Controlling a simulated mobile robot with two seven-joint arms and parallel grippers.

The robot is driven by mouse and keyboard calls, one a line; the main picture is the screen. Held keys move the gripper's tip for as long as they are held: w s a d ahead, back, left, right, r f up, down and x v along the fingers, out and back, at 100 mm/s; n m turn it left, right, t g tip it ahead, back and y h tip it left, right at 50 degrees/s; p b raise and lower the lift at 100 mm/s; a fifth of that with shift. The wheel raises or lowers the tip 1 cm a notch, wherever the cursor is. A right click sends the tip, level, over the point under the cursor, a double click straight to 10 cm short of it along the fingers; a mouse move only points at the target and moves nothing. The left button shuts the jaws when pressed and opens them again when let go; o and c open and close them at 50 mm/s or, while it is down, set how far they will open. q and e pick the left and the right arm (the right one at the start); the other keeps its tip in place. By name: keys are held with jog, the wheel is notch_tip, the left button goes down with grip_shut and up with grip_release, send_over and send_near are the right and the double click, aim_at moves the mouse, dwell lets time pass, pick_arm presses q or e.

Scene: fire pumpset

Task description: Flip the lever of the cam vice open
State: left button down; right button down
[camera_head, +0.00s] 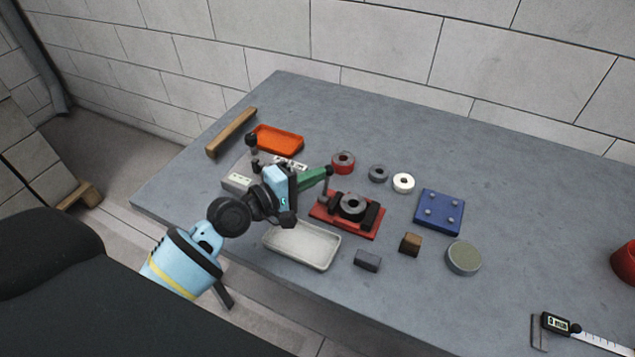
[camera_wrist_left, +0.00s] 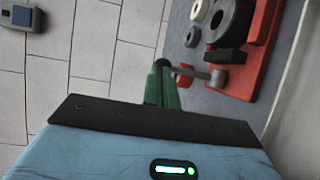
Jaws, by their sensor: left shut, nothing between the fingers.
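The cam vice has a red base (camera_head: 345,222), with dark jaws around a grey ring (camera_head: 352,205). In the left wrist view its red base (camera_wrist_left: 262,50) is at the upper right. Its grey lever (camera_head: 324,188) rises from the vice's left side. In the left wrist view the lever (camera_wrist_left: 198,73) reaches toward the fingertips; a dark knob shows at its end. My left gripper (camera_head: 325,173) has green fingers, shut and empty, with tips close to the lever's upper end. It also shows in the left wrist view (camera_wrist_left: 162,78). I cannot tell whether they touch.
A cream tray (camera_head: 303,262) lies in front of the vice, an orange tray (camera_head: 277,152) behind left. Rings (camera_head: 343,162) stand behind the vice, a blue plate (camera_head: 438,211) to its right. Small blocks (camera_head: 368,261) and a round tin (camera_head: 463,257) lie in front and right. The right rear table is clear.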

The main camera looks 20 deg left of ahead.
pick_arm(q)
jog(key=shift+w+f, duration=0.1)
jog(key=shift+w, duration=1.9)
pick_arm(e)
jog(key=shift+w, duration=0.65)
jog(key=shift+s, duration=0.15)
